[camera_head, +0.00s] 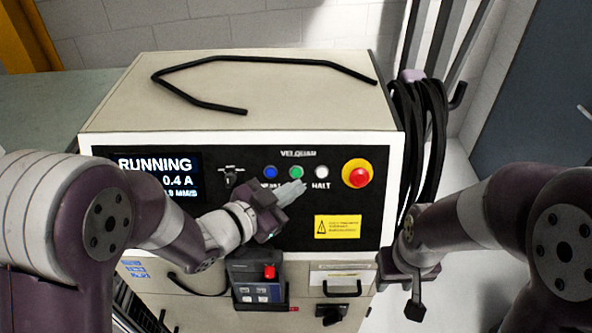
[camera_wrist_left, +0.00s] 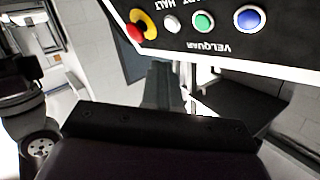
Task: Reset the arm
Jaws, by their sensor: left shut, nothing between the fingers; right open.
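The cream control cabinet (camera_head: 240,90) stands in front of me with a black front panel. Its display (camera_head: 155,178) reads RUNNING, 0.4 A. A blue button (camera_head: 270,172), a green button (camera_head: 296,172) and a white button (camera_head: 321,172) marked HALT sit in a row, with a red emergency stop (camera_head: 358,174) on a yellow base at their right. My left gripper (camera_head: 292,194) is shut and empty, in front of the panel just below the green button; contact cannot be told. In the left wrist view, the shut fingers (camera_wrist_left: 162,88) show near the inverted panel. My right gripper (camera_head: 413,290) is open, low beside the cabinet's right side.
A bent black rod (camera_head: 245,62) lies on the cabinet top. Black cables (camera_head: 420,130) hang at its right. A pendant with a red button (camera_head: 257,282) sits in a holder below the panel. A yellow warning label (camera_head: 338,226) is at the panel's lower right.

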